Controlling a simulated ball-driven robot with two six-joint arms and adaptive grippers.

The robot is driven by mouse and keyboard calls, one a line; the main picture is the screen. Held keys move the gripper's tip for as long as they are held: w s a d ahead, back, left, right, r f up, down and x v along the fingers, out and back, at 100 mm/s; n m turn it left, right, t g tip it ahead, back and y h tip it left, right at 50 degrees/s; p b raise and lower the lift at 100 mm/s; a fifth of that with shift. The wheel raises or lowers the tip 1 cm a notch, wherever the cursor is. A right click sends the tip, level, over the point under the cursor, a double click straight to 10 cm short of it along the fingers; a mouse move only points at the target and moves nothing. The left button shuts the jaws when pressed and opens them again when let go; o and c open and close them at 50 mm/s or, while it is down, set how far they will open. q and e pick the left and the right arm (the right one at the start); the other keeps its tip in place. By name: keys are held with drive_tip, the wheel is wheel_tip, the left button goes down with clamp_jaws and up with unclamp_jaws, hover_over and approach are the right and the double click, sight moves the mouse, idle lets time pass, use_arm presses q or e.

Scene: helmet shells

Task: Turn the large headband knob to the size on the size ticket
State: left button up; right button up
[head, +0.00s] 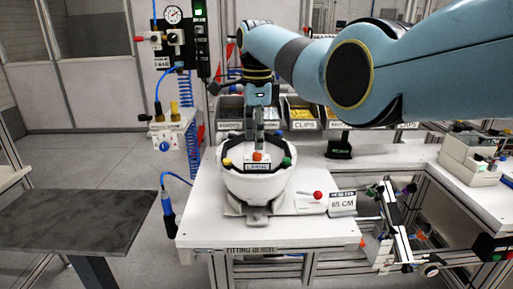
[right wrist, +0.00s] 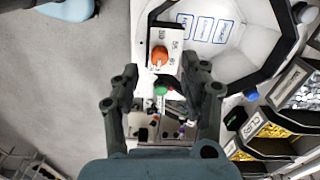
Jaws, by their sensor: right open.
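A white helmet shell (head: 245,182) with a black inner band sits open side up on a stand on the bench. The orange headband knob (head: 258,156) rises from a white plate on it. In the right wrist view the knob (right wrist: 159,56) sits beside printed numbers on its plate (right wrist: 171,40); its exact setting is too small to tell. My right gripper (head: 256,138) points down over the shell. In the right wrist view its fingers (right wrist: 161,98) are apart and empty, with the knob beyond their tips. The size ticket (head: 342,203) reads 65 CM. My left gripper is not in view.
The white fitting bench (head: 205,220) has a lever with a red ball (head: 318,195) right of the shell. Parts bins (head: 301,115) stand behind. Yellow (head: 227,162) and green (head: 286,161) knobs sit on the shell's rim. A dark table (head: 75,220) stands at left.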

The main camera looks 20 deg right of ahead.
sight(257, 154)
wheel_tip(257, 154, up, 8)
drive_tip(key=shift+s, duration=0.1)
idle(0.5)
